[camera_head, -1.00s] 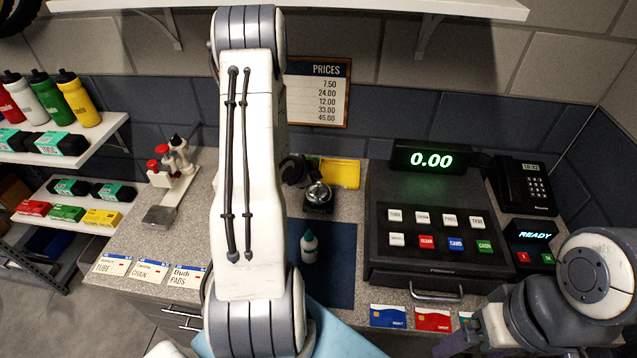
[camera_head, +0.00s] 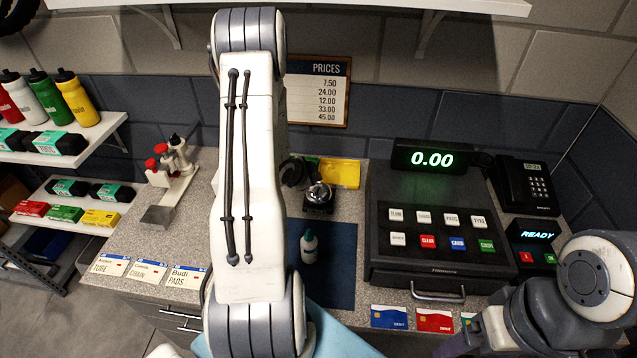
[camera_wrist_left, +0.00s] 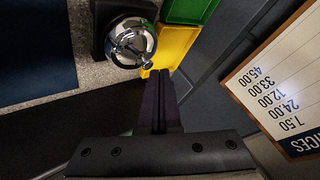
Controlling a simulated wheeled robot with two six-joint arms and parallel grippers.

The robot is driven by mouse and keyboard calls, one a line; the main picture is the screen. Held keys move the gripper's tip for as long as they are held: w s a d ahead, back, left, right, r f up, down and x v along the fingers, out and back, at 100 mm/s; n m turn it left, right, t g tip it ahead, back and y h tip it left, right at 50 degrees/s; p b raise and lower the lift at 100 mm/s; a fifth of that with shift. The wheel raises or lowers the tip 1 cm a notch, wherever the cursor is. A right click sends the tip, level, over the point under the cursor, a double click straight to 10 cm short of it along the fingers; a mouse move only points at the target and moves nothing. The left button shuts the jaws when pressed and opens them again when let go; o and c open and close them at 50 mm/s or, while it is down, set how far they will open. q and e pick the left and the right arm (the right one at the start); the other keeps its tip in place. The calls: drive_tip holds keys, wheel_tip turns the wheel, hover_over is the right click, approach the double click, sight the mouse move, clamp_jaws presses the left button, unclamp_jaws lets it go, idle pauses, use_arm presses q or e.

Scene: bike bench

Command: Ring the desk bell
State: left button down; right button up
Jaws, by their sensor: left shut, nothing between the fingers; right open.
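The desk bell (camera_head: 318,192) has a shiny chrome dome on a black base. It stands on the counter, left of the cash register. In the left wrist view the bell (camera_wrist_left: 130,42) is at the top, with its button on the dome. My left gripper's closed fingers (camera_wrist_left: 161,98) are shut and empty, just below and right of the bell in that view; no contact with the button shows. In the head view the dark left gripper (camera_head: 293,172) is beside the bell, mostly hidden behind my arm. My right gripper (camera_head: 468,340) is open at the lower right, partly cut off by the frame.
A yellow tray (camera_head: 340,173) lies behind the bell. A blue mat (camera_head: 338,262) with a small white bottle (camera_head: 308,246) lies in front. The cash register (camera_head: 435,225) stands to the right. The price board (camera_head: 318,92) hangs on the wall behind.

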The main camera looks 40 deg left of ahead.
use_arm(q)
drive_tip(key=shift+f+b, duration=0.4)
drive_tip(key=shift+f, duration=0.05)
drive_tip(key=shift+r, duration=0.1)
drive_tip(key=shift+r+p, duration=0.75)
drive_tip(key=shift+r, duration=0.15)
drive_tip(key=shift+r, duration=0.1)
wheel_tip(320, 180, up, 6)
drive_tip(key=p, duration=0.4)
idle(0.8)
